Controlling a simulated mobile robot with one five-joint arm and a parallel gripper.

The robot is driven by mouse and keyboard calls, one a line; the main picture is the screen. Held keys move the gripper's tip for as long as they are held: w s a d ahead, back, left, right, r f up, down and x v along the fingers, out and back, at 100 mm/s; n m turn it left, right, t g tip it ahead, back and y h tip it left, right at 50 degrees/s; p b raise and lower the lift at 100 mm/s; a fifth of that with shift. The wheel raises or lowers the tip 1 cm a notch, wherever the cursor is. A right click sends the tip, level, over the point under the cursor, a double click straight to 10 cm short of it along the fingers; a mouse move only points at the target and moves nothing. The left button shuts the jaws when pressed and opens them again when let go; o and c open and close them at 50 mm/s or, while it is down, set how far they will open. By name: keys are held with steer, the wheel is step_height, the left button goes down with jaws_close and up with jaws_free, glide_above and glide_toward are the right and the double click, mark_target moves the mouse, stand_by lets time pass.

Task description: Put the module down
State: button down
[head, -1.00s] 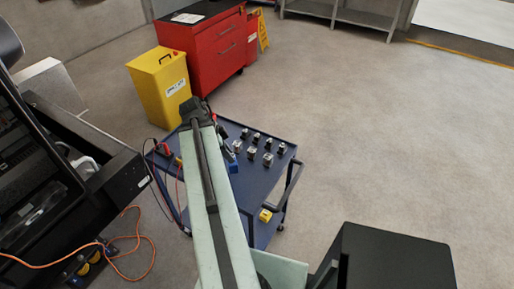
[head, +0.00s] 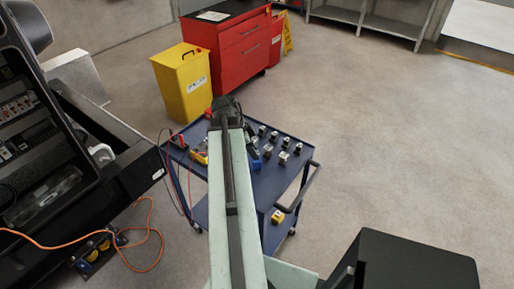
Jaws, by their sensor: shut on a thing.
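My arm reaches away from the camera over a blue cart, and my gripper (head: 226,108) is at its far end, above the cart's far side. The wrist and arm hide the fingertips. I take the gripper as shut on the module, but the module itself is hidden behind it. Several small grey-and-black modules (head: 284,158) stand in rows on the blue cart (head: 276,182), right of my arm. A blue piece (head: 256,164) lies close beside my arm. I cannot tell whether the held module touches the cart top.
A yellow-and-dark meter (head: 200,152) and red item (head: 179,141) with leads lie on the cart's left. A yellow bin (head: 184,88) and red cabinet (head: 232,50) stand behind. A black open genset (head: 90,150) is left; an orange cable (head: 150,235) crosses the floor.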

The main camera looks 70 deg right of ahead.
steer(key=shift+f, duration=0.1)
steer(key=c, duration=1.2)
jaws_free()
steer(key=shift+o, duration=0.2)
steer(key=shift+r+p, duration=0.3)
steer(key=shift+r, duration=0.2)
steer(key=p+v, duration=1)
steer(key=v, duration=0.1)
steer(key=shift+w+r, duration=0.15)
